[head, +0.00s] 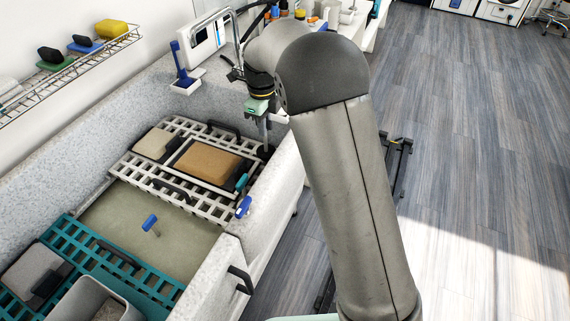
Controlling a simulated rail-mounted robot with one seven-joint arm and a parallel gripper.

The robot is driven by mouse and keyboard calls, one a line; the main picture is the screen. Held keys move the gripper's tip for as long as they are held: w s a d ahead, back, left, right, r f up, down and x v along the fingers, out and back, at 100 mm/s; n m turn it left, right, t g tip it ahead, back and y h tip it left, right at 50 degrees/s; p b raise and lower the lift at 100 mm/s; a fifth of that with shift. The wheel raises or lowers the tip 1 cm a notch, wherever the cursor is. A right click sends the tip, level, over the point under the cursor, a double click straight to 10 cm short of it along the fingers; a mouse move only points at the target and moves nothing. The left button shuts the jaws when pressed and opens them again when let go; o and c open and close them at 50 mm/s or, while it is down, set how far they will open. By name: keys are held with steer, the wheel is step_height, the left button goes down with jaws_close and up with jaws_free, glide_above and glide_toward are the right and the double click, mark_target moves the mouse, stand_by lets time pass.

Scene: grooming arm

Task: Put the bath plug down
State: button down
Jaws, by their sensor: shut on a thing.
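My gripper (265,136) points down over the right end of the white slatted rack, close to the tub's right rim. It is shut on a small dark thing, which looks like the bath plug (265,153). The plug is seen small and partly covered by the fingers. I cannot tell whether it touches the rack or the rim below it.
The white rack (205,208) carries a tan pad and a beige block. A teal rack (148,277) with a grey bin crosses the tub's near end. Between them lies the tub floor (120,215) with a blue-handled item (150,222). Another blue item (243,207) sits by the right rim.

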mark_target(266, 151)
step_height(266, 151, down, 10)
steer(key=shift+r+p, duration=0.15)
steer(key=shift+p, duration=0.3)
steer(key=c, duration=1.5)
jaws_free()
steer(key=shift+o, duration=0.2)
step_height(266, 151, up, 11)
steer(key=shift+f+b, duration=0.1)
steer(key=shift+b, duration=0.3)
steer(key=shift+r, duration=0.8)
